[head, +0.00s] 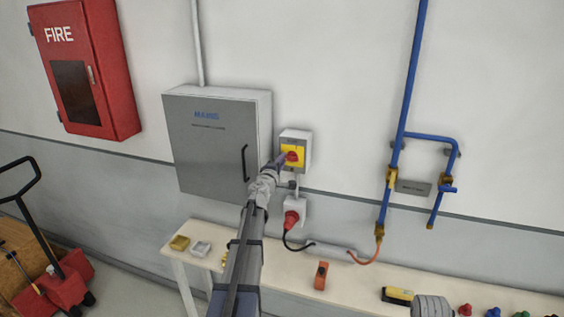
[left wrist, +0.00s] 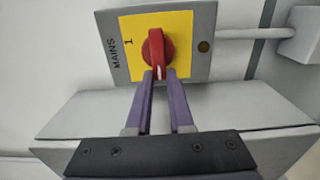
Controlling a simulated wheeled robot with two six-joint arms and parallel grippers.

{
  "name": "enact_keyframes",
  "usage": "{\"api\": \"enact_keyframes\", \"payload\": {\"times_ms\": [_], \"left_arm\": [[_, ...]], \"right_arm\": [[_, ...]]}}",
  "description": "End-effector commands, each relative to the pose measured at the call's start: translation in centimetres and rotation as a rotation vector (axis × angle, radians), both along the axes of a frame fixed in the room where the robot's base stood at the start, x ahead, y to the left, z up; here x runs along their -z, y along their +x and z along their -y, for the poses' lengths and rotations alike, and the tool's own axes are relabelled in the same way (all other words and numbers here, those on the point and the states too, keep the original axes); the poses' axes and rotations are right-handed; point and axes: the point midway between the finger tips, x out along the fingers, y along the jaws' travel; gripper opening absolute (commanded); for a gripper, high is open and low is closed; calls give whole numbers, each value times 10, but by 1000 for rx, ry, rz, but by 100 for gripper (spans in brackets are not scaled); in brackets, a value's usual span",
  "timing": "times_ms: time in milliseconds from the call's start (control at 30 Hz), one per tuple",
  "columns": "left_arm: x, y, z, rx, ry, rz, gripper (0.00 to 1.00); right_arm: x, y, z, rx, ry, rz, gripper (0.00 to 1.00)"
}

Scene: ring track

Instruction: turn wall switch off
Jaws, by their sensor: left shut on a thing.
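The wall switch is a grey box with a yellow plate (head: 284,150) and a red rotary knob (head: 292,156), to the right of the grey cabinet. In the left wrist view the switch plate (left wrist: 118,28) carries the word MAINS and a "1" mark. The red knob (left wrist: 155,45) has a white line near its end, toward my fingers. My left gripper (head: 278,163) reaches the knob, and in the left wrist view its two purple fingers (left wrist: 159,74) are shut on the knob's near end. My right gripper is not in view.
A grey cabinet (head: 212,145) hangs close left of the switch. A red plug (head: 291,218) with a cable sits below it. Blue pipes (head: 411,80) run at right. A bench (head: 340,292) with small items stands below. A red fire cabinet (head: 85,65) hangs at upper left.

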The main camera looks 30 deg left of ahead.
Motion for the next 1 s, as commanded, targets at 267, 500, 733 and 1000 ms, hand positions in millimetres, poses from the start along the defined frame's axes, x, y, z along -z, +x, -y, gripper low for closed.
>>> {"api": "enact_keyframes", "payload": {"times_ms": [267,500,733,1000], "left_arm": [[0,-1,0,-1,-1,0,0],[0,-1,0,-1,-1,0,42],[0,0,0,0,-1,0,50],[0,-10,3,0,-1,0,50]], "right_arm": [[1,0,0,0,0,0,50],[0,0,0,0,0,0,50],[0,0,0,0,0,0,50],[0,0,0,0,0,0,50]]}}
